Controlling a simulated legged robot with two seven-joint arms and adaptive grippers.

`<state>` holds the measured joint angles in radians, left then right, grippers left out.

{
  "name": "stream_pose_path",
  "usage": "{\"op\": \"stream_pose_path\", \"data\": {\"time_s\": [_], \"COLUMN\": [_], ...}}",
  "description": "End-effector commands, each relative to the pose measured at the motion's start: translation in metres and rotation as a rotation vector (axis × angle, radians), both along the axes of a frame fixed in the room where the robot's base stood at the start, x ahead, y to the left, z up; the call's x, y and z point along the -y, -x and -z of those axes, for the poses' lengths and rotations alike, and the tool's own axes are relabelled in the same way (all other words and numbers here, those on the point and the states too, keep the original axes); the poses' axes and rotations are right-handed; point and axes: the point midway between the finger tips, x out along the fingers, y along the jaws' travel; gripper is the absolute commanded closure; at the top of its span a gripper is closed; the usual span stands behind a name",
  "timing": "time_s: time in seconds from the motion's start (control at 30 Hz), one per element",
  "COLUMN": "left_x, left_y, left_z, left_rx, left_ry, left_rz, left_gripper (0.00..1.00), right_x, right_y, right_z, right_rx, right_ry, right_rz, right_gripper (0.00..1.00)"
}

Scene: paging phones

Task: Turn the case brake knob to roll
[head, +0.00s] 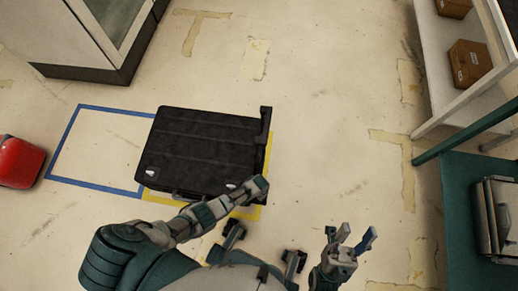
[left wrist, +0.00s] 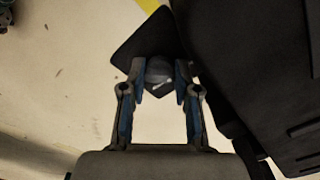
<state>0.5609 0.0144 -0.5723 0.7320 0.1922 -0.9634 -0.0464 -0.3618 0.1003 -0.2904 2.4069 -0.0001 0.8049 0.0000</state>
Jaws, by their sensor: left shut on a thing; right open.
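The black case (head: 203,148) stands on the floor, with two pale latches near its lower edge in the head view. In the left wrist view its dark body (left wrist: 240,65) fills the right side. A round dark knob (left wrist: 161,73) with a small white mark sits in front of a dark flat plate (left wrist: 140,47) beside the case. My left gripper (left wrist: 161,82) is shut on the knob, one finger on each side. In the head view the left wrist hides its fingers at the case's lower right corner. My right gripper (head: 348,242) is open, empty and apart from the case.
Yellow tape (head: 254,213) edges the case's spot, with a blue taped outline (head: 62,144) to its left. A red object (head: 20,162) lies far left, a cabinet (head: 85,72) upper left. Shelving with boxes (head: 468,62) and a green table (head: 455,215) stand right. Floor between is clear.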

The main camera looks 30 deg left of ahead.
Motion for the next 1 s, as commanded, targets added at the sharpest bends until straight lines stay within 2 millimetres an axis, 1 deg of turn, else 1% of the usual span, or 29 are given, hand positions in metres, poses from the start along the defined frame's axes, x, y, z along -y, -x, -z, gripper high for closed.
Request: {"op": "stream_pose_path", "data": {"time_s": [0.37,0.4,0.47,0.5,0.83,1.0], "left_x": [-0.001,-0.001,-0.001,-0.001,0.0,0.0], "left_y": [-0.001,-0.001,-0.001,-0.001,-0.001,-0.001], "left_z": [0.0,0.0,0.0,0.0,-0.001,-0.012], "left_rx": [0.002,0.002,0.002,0.001,0.001,0.003], "left_ry": [0.0,0.0,0.0,0.0,0.0,0.001], "left_rz": [-0.006,-0.006,-0.006,-0.006,-0.005,-0.005], "left_gripper": [1.0,0.65,0.49,0.44,0.44,0.44], "right_x": [0.0,-0.001,-0.001,-0.001,-0.002,-0.001], "right_y": [0.0,0.0,0.0,0.0,0.001,0.002], "right_z": [0.0,0.0,0.0,0.001,0.0,-0.001], "right_rx": [0.002,0.002,0.001,0.001,0.006,0.005], "right_ry": [0.0,0.0,-0.001,-0.001,-0.002,-0.001], "right_rz": [-0.001,-0.001,-0.002,-0.002,-0.005,-0.004], "right_gripper": [0.52,0.52,0.52,0.52,0.52,0.52]}}
